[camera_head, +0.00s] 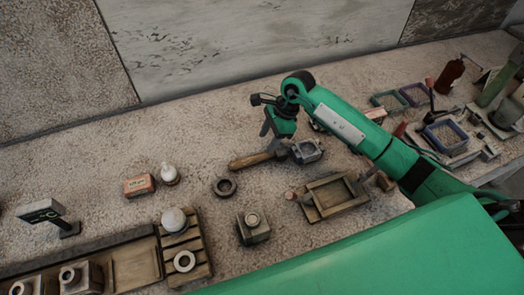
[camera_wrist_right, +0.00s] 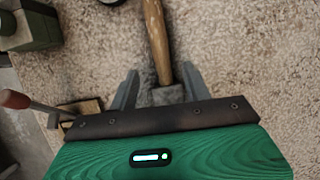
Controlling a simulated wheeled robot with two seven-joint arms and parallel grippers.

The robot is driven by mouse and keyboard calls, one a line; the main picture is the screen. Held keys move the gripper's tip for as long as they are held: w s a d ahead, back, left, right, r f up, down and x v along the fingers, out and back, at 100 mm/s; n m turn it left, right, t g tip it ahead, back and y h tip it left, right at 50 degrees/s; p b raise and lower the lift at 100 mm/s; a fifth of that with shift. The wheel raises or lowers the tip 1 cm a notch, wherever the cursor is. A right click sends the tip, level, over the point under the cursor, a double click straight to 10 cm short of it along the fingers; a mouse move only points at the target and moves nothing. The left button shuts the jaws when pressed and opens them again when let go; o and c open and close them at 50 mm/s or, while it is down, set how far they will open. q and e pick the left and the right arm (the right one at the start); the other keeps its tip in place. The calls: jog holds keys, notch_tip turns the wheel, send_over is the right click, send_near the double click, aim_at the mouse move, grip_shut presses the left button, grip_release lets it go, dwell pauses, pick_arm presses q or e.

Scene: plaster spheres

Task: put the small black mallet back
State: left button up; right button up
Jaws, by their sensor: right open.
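A mallet with a light wooden handle (camera_head: 250,160) lies on the speckled bench top; its dark head is partly hidden in the head view. In the wrist view the wooden handle (camera_wrist_right: 157,38) points away from me and the grey head (camera_wrist_right: 168,95) shows between the fingers. My right gripper (camera_head: 277,131) is open above the head end of the mallet. In the wrist view the fingers of my right gripper (camera_wrist_right: 160,88) stand apart on either side of the head; I cannot tell whether they touch it. My left gripper is not in view.
A grey-blue box (camera_head: 308,152) stands right beside the mallet. A wooden tray (camera_head: 335,210), a block (camera_head: 253,230) and a dark ring (camera_head: 224,187) are nearer me. A slatted wooden rack (camera_head: 197,268) holds a white ball. Several bins and bottles crowd the right.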

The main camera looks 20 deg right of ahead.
jog(key=shift+b+v, duration=0.35)
jog(key=shift+v, duration=1.85)
